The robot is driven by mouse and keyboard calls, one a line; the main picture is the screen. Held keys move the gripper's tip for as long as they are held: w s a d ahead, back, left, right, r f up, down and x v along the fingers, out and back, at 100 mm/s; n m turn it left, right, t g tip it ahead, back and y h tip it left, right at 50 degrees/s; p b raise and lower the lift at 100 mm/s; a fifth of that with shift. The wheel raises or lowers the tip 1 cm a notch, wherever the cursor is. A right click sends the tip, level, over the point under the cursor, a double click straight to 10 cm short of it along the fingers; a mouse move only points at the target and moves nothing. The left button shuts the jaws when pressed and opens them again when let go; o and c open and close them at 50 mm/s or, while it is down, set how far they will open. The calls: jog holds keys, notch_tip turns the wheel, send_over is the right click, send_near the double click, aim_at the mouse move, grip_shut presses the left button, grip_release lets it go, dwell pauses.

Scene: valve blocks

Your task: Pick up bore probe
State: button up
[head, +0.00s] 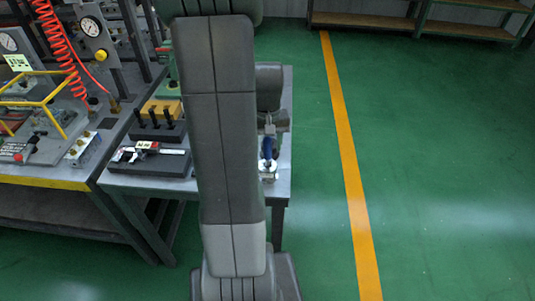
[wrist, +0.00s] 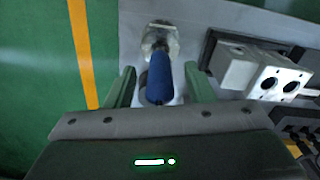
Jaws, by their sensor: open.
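The bore probe, with a blue handle, shows in the wrist view (wrist: 160,82) between the two fingers of my gripper (wrist: 159,69). Its far end meets a metal base (wrist: 160,38) on the grey tabletop. My gripper is open, with a finger on each side of the blue handle and a visible gap on both sides. In the head view the blue handle (head: 267,150) shows just below my gripper (head: 269,130), near the table's right side. My arm hides part of the table there.
A grey metal block with holes (wrist: 280,80) sits on a dark tray right of the probe in the wrist view. In the head view a caliper (head: 160,161) lies on a black tray left of my arm. The green floor right of the table is clear.

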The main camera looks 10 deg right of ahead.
aim_at(267, 157)
jog(key=shift+f, duration=1.3)
grip_shut()
jog(key=shift+r, duration=0.2)
